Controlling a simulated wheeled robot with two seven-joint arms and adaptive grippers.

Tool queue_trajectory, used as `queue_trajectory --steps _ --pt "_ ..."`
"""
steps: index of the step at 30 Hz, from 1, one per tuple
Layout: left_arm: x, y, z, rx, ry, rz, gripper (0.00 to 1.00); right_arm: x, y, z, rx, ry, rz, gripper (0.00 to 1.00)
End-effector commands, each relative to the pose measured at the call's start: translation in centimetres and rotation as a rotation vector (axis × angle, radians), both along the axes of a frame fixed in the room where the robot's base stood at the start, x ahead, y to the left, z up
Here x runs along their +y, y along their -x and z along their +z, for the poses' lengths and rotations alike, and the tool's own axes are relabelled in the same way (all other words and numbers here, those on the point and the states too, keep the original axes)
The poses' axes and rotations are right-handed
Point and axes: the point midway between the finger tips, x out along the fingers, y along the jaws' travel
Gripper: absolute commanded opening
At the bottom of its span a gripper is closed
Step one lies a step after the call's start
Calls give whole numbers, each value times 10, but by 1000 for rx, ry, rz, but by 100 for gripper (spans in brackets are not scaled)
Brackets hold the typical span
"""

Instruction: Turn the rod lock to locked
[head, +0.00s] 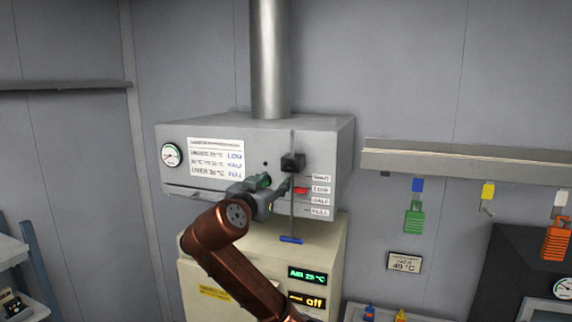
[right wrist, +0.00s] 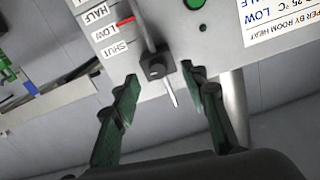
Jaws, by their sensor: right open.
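The rod lock is a small black block (head: 292,162) on the front of the grey hood box, with a thin vertical rod (head: 292,215) running through it. A red pointer (head: 301,190) on the rod sits at the LOW label. My left gripper is not in view.
A blue handle (head: 291,240) ends the rod below. A gauge (head: 172,154) and a label sheet (head: 216,158) are on the box front. A cream cabinet (head: 325,255) stands underneath. Coloured tags hang from a rail (head: 470,162) at right.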

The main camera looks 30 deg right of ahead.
Motion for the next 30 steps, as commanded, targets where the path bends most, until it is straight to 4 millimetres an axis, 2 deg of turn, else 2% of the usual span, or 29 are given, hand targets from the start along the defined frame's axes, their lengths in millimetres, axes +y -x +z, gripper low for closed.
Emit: queue_trajectory --steps 1,5,18,30 --pt "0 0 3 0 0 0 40 0 7 11 -18 -8 -6 40" --pt "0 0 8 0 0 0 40 -6 8 19 -34 -14 -16 40" --pt "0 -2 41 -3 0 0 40 -53 -32 19 -33 -14 -13 40" --pt "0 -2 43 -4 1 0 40 -59 -38 16 -33 -14 -12 40"
